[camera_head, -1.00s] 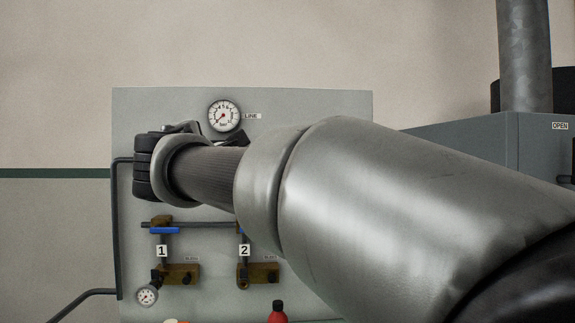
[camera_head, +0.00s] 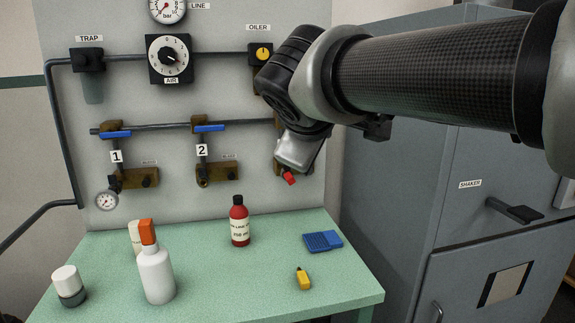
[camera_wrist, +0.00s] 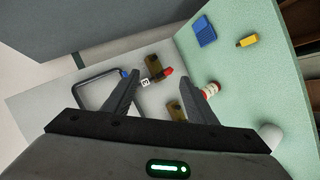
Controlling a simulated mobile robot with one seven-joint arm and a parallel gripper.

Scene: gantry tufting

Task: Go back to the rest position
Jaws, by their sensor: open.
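My gripper (camera_wrist: 158,80) is open in the wrist view, its two dark fingers apart with nothing held between them. Beyond the fingertips a brown valve block (camera_wrist: 153,66), a numbered tag and a small red part (camera_wrist: 168,71) show on the panel. In the head view my arm reaches in from the right. My silver hand (camera_head: 300,150) hangs in front of the panel's right side, above the green table, and hides most of the third valve. The red part (camera_head: 289,178) shows just below the hand. The fingers cannot be made out there.
A grey cabinet (camera_head: 400,180) stands close at right.

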